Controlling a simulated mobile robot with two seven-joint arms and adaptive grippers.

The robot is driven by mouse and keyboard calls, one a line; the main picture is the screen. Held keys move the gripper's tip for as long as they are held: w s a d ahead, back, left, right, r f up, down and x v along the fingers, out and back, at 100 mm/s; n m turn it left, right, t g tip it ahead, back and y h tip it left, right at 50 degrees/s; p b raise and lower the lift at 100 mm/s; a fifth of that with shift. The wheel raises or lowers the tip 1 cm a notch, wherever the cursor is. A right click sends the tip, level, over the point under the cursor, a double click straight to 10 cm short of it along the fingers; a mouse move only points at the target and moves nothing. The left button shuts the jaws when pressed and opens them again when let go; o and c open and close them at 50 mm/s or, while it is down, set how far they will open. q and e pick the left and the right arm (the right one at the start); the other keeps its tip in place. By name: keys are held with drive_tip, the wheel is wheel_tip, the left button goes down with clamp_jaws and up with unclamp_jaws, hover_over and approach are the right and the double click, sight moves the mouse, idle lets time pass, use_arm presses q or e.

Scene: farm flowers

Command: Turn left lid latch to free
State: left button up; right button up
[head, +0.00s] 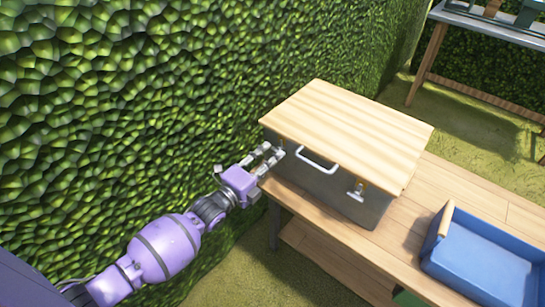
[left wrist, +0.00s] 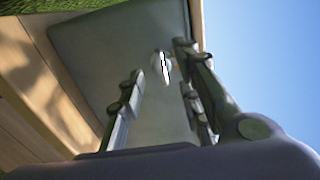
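A grey box (head: 336,197) with a pale wooden lid (head: 345,125) stands on a wooden table. The left lid latch (left wrist: 161,66) shows in the left wrist view as a small pale metal piece on the grey front, near the lid's edge. In the head view it is mostly hidden behind my left gripper (head: 272,155), which is at the box's left front corner. In the left wrist view the fingers are apart, with the latch showing between their tips; I cannot tell whether they touch it. The right latch (head: 356,191) hangs on the front. My right gripper is not in view.
A white handle (head: 316,162) sticks out of the box front between the latches. A blue crate (head: 482,262) stands on the table (head: 411,231) at right. A leafy hedge (head: 120,110) rises behind and left. Another table (head: 490,26) is at the far right.

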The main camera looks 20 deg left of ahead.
use_arm(q)
drive_tip(key=shift+w+d, duration=0.25)
drive_tip(key=shift+w, duration=0.45)
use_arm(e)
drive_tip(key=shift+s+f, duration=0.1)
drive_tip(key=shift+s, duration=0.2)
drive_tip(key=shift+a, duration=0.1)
use_arm(q)
drive_tip(key=c, duration=0.8)
clamp_jaws()
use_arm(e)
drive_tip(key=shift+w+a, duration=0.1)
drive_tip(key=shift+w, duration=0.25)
use_arm(q)
drive_tip(key=shift+s+f, duration=0.1)
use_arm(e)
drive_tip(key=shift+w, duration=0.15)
